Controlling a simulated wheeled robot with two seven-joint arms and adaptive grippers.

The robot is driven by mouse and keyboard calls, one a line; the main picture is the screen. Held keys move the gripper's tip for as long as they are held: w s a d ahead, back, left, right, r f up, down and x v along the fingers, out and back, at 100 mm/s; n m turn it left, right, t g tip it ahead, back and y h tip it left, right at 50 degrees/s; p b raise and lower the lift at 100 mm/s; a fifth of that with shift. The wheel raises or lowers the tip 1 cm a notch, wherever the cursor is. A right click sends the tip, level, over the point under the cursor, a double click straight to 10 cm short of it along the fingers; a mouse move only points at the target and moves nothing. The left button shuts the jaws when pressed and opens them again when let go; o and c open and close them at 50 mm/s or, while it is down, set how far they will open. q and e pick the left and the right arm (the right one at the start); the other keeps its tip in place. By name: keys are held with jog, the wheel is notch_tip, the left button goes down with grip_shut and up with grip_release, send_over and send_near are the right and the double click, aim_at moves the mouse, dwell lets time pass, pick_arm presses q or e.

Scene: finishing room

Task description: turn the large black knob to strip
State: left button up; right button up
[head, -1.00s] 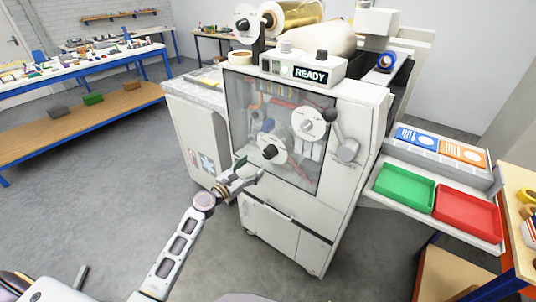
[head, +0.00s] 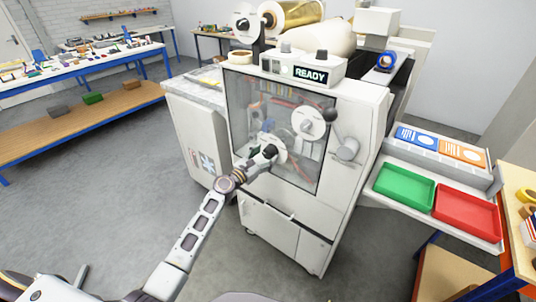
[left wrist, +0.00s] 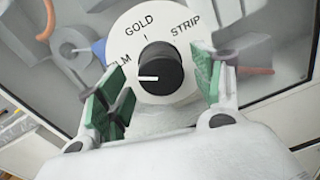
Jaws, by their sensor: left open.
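The large black knob (left wrist: 165,68) sits on a round white dial (left wrist: 192,22) in the left wrist view. The dial reads GOLD at the upper left, STRIP at the upper right, and a partly hidden word ending in LM at the left. The knob's white mark points left, towards the LM end. My left gripper (left wrist: 158,84) is open, with one green-padded finger on each side of the knob. I see no clear contact. In the head view the gripper (head: 258,161) is at the machine's lower dial (head: 280,149), partly covering it. My right gripper is not in view.
A display (head: 310,75) on top reads READY. Green (head: 404,187) and red (head: 467,212) trays stand at the right.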

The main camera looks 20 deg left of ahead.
pick_arm(q)
jog(key=shift+x, duration=1.15)
jog(key=shift+c, duration=0.3)
jog(key=c, duration=1)
